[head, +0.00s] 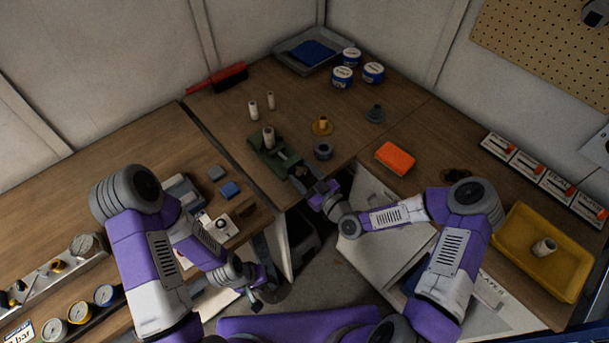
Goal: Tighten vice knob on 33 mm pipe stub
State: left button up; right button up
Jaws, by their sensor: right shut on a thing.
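The green vice (284,160) stands on the middle bench near its front corner. A pale pipe stub (268,138) stands upright at the vice's far left end; I cannot tell how firmly the jaws hold it. The vice's knob is at its front end, mostly hidden by my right gripper (304,183). That gripper is shut on the knob at the bench edge. My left gripper (266,287) hangs low at the lower middle, away from the vice, below bench height; its fingers are too small and dark to read.
Two thin white stubs (262,104), a yellow flanged part (322,126), a grey ring (323,151) and an orange box (396,158) stand around the vice. A yellow tray (545,252) holds another pale stub (544,246) at right. A gap separates the left bench from the middle one.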

jog(key=m+b, duration=0.2)
jog(key=m, duration=0.1)
jog(key=shift+f, duration=0.15)
jog(key=shift+m+b, duration=0.95)
jog(key=shift+m, duration=0.95)
jog(key=shift+s+a, duration=0.1)
jog(key=o, duration=1)
jog(key=shift+s, duration=0.1)
